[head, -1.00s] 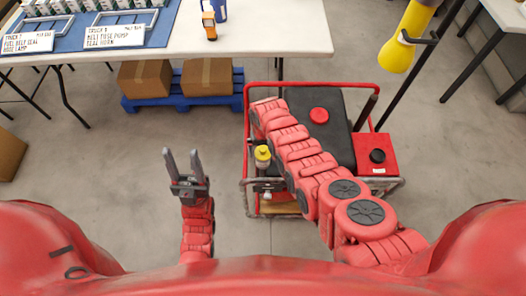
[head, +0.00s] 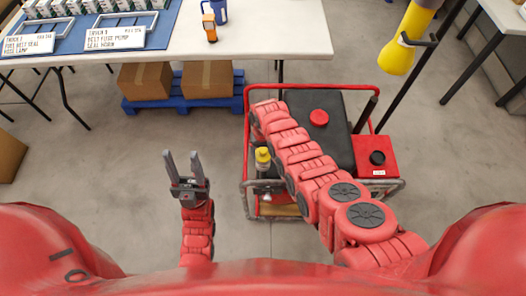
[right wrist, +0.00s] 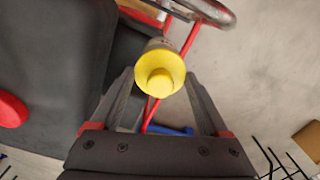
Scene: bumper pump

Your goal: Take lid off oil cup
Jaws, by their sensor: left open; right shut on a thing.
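The oil cup (head: 262,166) is a small, pale upright cylinder with a yellow lid (head: 262,154), at the left side of the red-framed pump machine. In the right wrist view the yellow lid (right wrist: 160,75) is seen end-on, with a round knob on top. My right gripper (right wrist: 160,88) has a finger on each side of the lid and is shut on it. The lid still appears to sit on the cup; any gap is hidden. In the head view my right arm mostly hides that gripper. My left gripper (head: 184,165) is open and empty, left of the machine.
The pump machine has a red tube frame (head: 246,120), a black body with a red cap (head: 319,118) and a red box (head: 375,160). A white table (head: 280,30) stands behind, with boxes on a blue pallet (head: 185,103) beneath.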

